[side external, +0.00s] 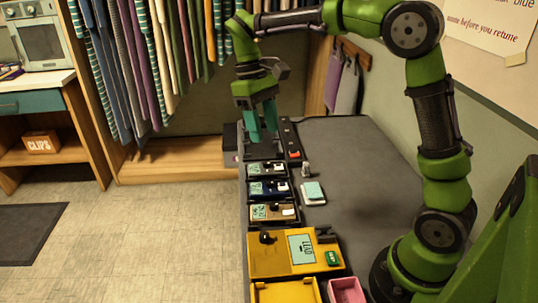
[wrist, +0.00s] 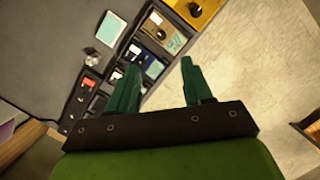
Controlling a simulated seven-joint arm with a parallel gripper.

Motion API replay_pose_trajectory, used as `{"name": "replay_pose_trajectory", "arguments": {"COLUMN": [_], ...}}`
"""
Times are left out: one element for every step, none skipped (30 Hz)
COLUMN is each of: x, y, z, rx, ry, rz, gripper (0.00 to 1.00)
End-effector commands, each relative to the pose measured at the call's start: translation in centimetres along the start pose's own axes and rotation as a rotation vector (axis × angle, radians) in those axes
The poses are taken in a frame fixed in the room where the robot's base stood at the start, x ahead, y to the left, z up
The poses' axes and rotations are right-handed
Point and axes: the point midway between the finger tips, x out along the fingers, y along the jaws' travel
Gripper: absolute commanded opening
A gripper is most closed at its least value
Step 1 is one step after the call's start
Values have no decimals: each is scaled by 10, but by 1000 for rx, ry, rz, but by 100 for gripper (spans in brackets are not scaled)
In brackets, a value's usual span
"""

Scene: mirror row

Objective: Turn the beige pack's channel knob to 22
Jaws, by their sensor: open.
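The beige pack (side external: 275,215) is the nearest of the small packs in the row, just beyond the yellow unit. It has a small pale screen, a dark knob and a white part; its number is too small to read. In the wrist view the beige pack (wrist: 172,44) lies beyond the fingertips, near the top, with its dark knob in sight. My gripper (side external: 262,136) is open and empty, with teal fingers pointing down above the far end of the row, away from the beige pack. The open gripper (wrist: 160,64) also shows in the wrist view.
A blue pack (side external: 267,188) sits just beyond the beige one, and a dark pack (side external: 265,170) beyond that. The yellow unit (side external: 262,264) with a large screen is nearer. A white-and-teal pad (side external: 313,192) lies right of the row. The grey tabletop (side external: 350,165) farther right is clear.

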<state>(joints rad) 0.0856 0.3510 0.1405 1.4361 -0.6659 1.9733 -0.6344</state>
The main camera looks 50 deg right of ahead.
Motion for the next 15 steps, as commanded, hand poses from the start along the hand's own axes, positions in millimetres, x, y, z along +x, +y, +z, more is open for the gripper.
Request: {"name": "replay_pose_trajectory", "arguments": {"x": [1,3,7,10,14,20,24,28,32,35,37,38,39,40,44], "y": [-1,-2,-3,-3,-4,-5,-6,-6,-6,-6,-6,-6,-6,-6,-5], "z": [15,20,27,31,34,36,37,37,36,34,32,29,28,27,25], "rx": [-50,-82,-121,-149,-177,-210,-230,-248,-267,-278,-287,-295,-299,-301,-303], "ry": [44,71,105,129,152,179,195,208,221,226,234,243,248,250,251], "rz": [10,16,23,29,35,42,45,49,53,55,57,60,63,64,66], "gripper": [50,50,50,50,50,50,50,50,50,50,50,50,50,50,50]}}
